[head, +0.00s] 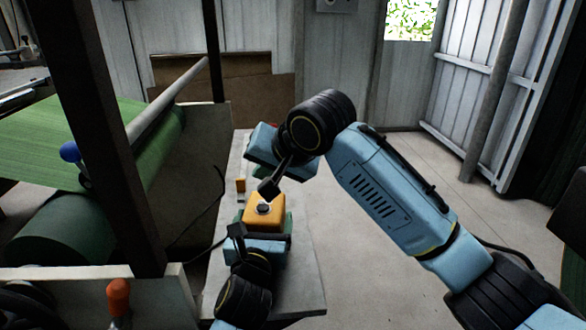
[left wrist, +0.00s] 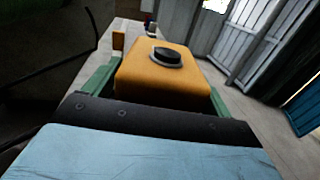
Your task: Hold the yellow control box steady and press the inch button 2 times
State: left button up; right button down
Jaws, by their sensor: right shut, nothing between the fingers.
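The yellow control box (head: 256,222) sits on the narrow grey bench in the head view. It fills the middle of the left wrist view (left wrist: 150,82). A round black button with a pale ring (left wrist: 166,57) is on its top; it also shows in the head view (head: 264,208). My left gripper (head: 264,230) is shut on the box, with green finger pads against its two sides. My right gripper (head: 268,188) is shut and empty, its dark tip just behind and above the box in the picture. I cannot tell the exact gap to the button.
The bench top (head: 302,270) is clear to the right of the box. A small orange block (head: 240,186) stands behind it. A green roll of sheet (head: 70,225) and a dark post (head: 95,120) stand at left. An orange-handled thing (head: 118,298) is at lower left.

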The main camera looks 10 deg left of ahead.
pick_arm(q)
jog(key=shift+o, duration=1.2)
jog(key=shift+s, duration=0.1)
